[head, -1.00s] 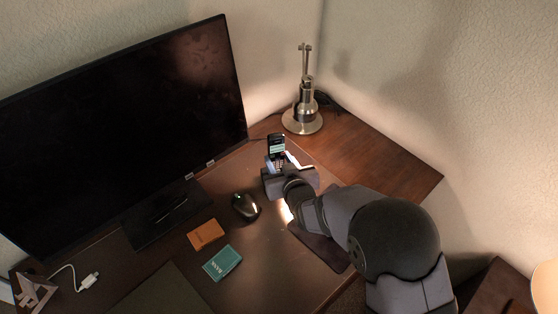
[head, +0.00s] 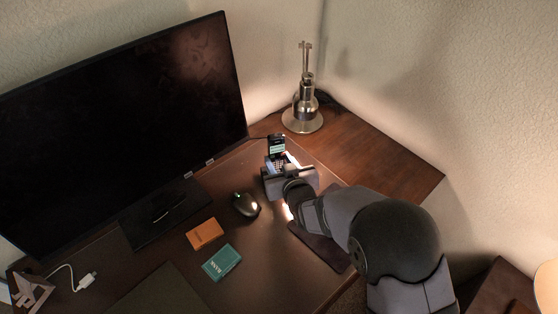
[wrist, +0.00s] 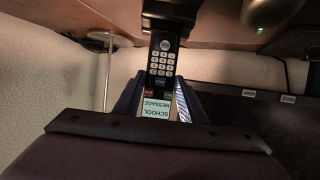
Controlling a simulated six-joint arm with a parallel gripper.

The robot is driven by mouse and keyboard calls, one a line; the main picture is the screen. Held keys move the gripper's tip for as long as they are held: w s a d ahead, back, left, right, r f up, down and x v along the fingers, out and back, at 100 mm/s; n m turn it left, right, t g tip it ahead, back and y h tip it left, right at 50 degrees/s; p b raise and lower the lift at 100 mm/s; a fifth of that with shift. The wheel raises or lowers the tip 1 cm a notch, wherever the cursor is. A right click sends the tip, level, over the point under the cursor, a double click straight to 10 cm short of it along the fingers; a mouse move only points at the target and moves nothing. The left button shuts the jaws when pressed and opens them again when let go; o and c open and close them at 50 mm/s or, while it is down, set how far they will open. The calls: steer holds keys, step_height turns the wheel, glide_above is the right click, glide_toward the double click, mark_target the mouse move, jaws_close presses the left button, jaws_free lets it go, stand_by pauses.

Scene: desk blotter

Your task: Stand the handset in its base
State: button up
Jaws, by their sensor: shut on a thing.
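The handset (head: 277,147) is a dark phone with a lit greenish screen and a keypad. It stands roughly upright between the jaws of my gripper (head: 279,170) in the head view. In the wrist view, which is upside down, its keypad (wrist: 162,58) and its screen reading "SCHOOL MESSAGE" face me. My gripper (wrist: 158,98) is shut on the handset near the screen. The handset's keypad end meets a black block, apparently the base (wrist: 170,12). I cannot tell whether it is seated in it. In the head view my gripper hides the base.
A black mouse (head: 245,205) lies left of my gripper. A lamp (head: 303,118) stands behind. A large monitor (head: 120,130) fills the left. The wood at the right is clear.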

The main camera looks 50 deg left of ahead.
steer(key=shift+f+b, duration=1.2)
steer(key=shift+f, duration=0.15)
steer(key=o, duration=1.3)
steer(key=b+v, duration=0.1)
steer(key=v, duration=0.6)
steer(key=shift+d+r, duration=0.1)
steer(key=shift+d, duration=0.05)
